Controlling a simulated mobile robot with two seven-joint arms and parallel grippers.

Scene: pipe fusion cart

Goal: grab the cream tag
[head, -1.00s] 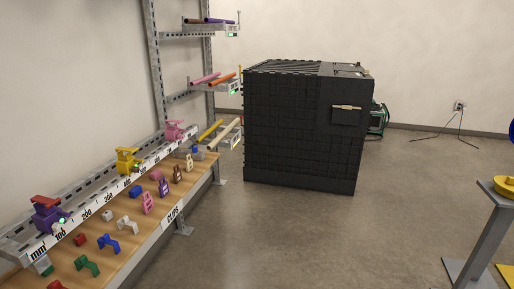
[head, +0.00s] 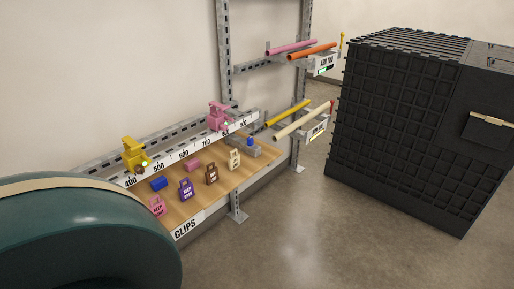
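The cream tag (head: 234,159) stands on the wooden clips shelf (head: 203,207), toward its far right end in the head view. It is a small padlock-shaped piece with a loop on top. A brown tag (head: 211,174) is just left of it, then a purple tag (head: 186,190) and a pink tag (head: 156,206). Neither of my grippers shows, so I cannot tell their state.
A large dark green rounded shape (head: 95,240) fills the lower left and hides part of the shelf. Yellow (head: 134,155) and pink (head: 218,117) clamps sit on the ruler rail. A black crate (head: 400,120) stands at right. Floor (head: 300,240) between is clear.

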